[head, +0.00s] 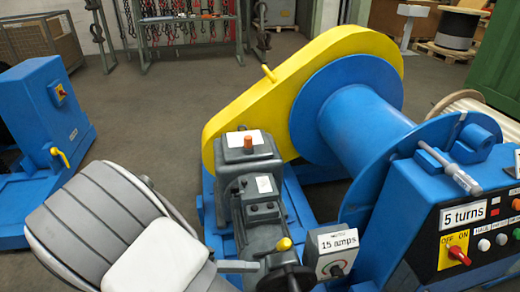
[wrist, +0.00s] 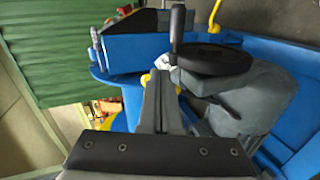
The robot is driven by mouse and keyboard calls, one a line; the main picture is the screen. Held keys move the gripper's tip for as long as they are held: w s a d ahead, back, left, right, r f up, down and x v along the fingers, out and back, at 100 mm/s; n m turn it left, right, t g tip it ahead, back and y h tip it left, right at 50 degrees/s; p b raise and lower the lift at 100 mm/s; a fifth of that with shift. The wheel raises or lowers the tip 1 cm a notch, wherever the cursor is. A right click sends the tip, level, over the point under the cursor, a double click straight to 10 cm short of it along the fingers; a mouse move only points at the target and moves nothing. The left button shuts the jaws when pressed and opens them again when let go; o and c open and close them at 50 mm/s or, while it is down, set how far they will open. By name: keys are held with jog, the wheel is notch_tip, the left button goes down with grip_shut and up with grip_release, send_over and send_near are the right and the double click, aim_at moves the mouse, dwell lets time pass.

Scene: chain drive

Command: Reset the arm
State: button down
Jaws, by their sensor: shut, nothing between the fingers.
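My gripper (wrist: 158,82) is in the middle of the wrist view, with its two grey fingers together and nothing held between them. In that view a black handwheel (wrist: 215,61) with an upright handle is just beyond and right of the fingers. A yellow knob (wrist: 146,78) shows beside the fingertips, partly hidden by them. I cannot tell whether the fingers touch anything. In the head view the grey motor and gearbox (head: 262,195) sit in front of the yellow chain guard (head: 300,85) and the blue drum (head: 365,130). A yellow-knobbed lever (head: 284,244) stands near the bottom.
A blue control box (head: 400,225) with switches and a "5 turns" label (head: 463,215) stands at the right. Another blue machine (head: 40,130) stands at the left. The floor (head: 160,110) between is clear.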

jog(key=s+d+r+m+t+y, duration=0.1)
jog(key=s+d+r+y, duration=0.2)
jog(key=d+r+y, duration=0.65)
jog(key=s+d+r+t+y, duration=0.3)
jog(key=d+r, duration=0.4)
jog(key=r, duration=0.6)
notch_tip(320, 180, up, 19)
jog(key=g+y+p, duration=0.1)
jog(key=p, duration=1.8)
jog(key=shift+s+d, duration=0.2)
jog(key=shift+d, duration=0.1)
jog(key=shift+f, duration=0.15)
